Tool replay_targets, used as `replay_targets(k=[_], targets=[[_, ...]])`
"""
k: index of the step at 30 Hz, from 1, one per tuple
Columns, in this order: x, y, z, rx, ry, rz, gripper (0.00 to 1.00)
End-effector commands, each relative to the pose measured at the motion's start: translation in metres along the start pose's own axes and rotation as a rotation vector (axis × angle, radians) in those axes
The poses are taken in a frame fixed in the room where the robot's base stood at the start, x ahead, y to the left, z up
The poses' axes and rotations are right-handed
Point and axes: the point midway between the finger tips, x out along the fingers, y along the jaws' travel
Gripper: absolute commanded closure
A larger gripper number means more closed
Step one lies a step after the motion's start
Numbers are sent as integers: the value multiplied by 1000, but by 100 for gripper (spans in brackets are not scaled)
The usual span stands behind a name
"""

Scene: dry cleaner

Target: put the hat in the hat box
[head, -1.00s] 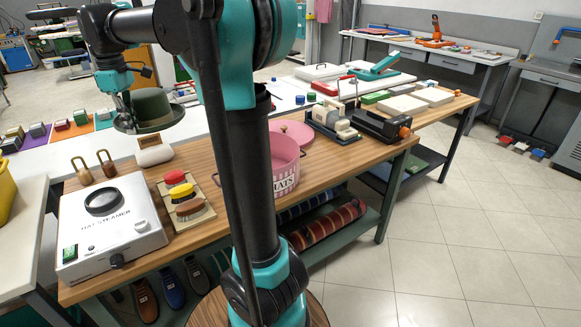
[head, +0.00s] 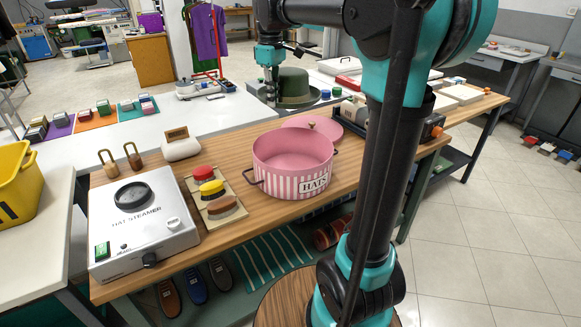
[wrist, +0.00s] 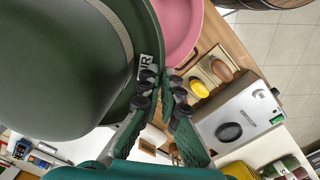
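The dark green hat (head: 293,84) is held up by its brim behind the hat box in the head view; it also fills the left of the wrist view (wrist: 60,65). My gripper (head: 272,88) is at the hat's left side, with its fingers (wrist: 162,92) closed on the brim edge in the wrist view. The hat box (head: 290,184) is round and pink, with a striped side and a "HATS" label. It stands open on the wooden table and looks empty. Its pink lid (head: 325,136) lies just behind it. A pink surface shows beside the hat in the wrist view.
Left of the box are brushes on a board (head: 216,197) and a white hat steamer (head: 145,228). A cream block (head: 181,149) and two wooden-handled weights (head: 121,160) stand at the table's back left. Black equipment (head: 432,126) sits right of the box.

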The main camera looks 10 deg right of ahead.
Motion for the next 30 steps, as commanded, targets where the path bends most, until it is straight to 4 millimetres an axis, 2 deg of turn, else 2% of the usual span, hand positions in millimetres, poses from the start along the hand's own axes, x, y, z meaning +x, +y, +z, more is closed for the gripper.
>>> replay_targets(k=[10, 21, 30], targets=[[4, -1, 2, 0, 0, 1, 100], [73, -22, 36, 2, 0, 25, 100], [94, -25, 41, 2, 0, 29, 100]])
